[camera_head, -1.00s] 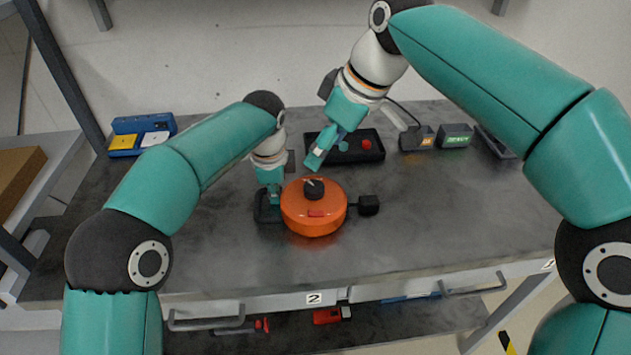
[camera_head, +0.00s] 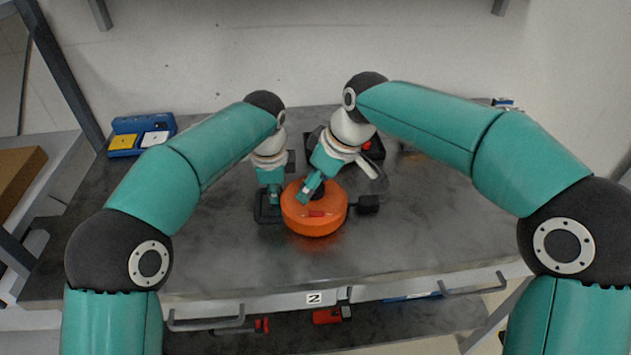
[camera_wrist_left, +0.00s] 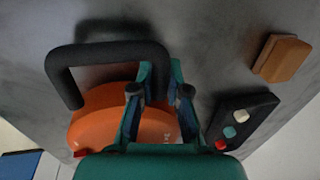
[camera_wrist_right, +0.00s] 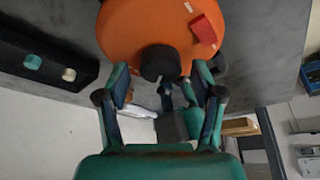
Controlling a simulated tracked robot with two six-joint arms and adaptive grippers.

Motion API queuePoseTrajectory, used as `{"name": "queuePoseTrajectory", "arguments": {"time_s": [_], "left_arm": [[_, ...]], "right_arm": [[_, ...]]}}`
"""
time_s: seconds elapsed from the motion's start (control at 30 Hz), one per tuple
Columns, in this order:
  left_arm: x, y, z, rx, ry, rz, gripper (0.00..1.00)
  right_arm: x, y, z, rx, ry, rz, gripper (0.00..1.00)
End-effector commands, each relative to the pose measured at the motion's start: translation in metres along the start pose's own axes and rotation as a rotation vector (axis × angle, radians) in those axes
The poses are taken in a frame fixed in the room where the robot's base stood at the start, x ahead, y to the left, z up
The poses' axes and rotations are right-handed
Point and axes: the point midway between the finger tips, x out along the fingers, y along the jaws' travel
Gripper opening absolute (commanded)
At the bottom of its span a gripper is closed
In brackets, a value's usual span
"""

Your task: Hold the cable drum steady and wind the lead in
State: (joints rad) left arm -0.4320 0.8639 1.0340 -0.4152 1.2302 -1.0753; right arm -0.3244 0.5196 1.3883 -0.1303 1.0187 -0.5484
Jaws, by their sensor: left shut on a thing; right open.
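The orange cable drum (camera_head: 314,221) lies flat on the dark cart top, with a small red piece on its upper face. Its black loop handle (camera_wrist_left: 110,52) shows in the left wrist view. My left gripper (camera_head: 271,200) is at the drum's left side, shut on this handle. My right gripper (camera_head: 305,192) is open above the drum, reaching down to the dark crank knob (camera_wrist_right: 159,62). In the right wrist view the knob lies just beyond and between the fingertips, with a gap to each finger. A black block (camera_head: 368,204) stands at the drum's right; whether it is the lead's end is unclear.
A black tray (camera_wrist_right: 45,62) with small coloured pieces lies behind the drum, partly covered by my right arm. A blue holder (camera_head: 140,123) with yellow and white blocks stands at the back left. The cart's front top is clear. Drawer handles (camera_head: 205,324) project below.

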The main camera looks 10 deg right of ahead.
Motion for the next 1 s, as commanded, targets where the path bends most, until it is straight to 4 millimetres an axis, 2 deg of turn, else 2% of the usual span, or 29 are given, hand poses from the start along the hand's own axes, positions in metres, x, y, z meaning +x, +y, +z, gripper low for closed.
{"name": "queuePoseTrajectory", "arguments": {"time_s": [0.27, 0.37, 0.63, 1.0], "left_arm": [[-0.0003, -0.0003, 0.0005, 0.0, -0.001, -0.001, 0.0], [-0.0003, -0.0003, 0.0005, 0.0, -0.001, -0.001, 0.0], [-0.0004, -0.0003, 0.0005, 0.0, -0.001, -0.001, 0.0], [-0.0005, -0.0002, 0.0006, 0.0, -0.001, 0.0, 0.0]], "right_arm": [[0.0022, 0.0, 0.0002, 0.0, 0.0, 0.0, 0.67], [0.0021, 0.0, 0.0002, 0.0, 0.0, 0.0, 0.54], [0.0019, 0.0002, 0.0001, 0.0, 0.0, 0.001, 0.09], [0.0018, 0.0002, 0.0001, 0.048, -0.001, 0.022, 0.07]]}}
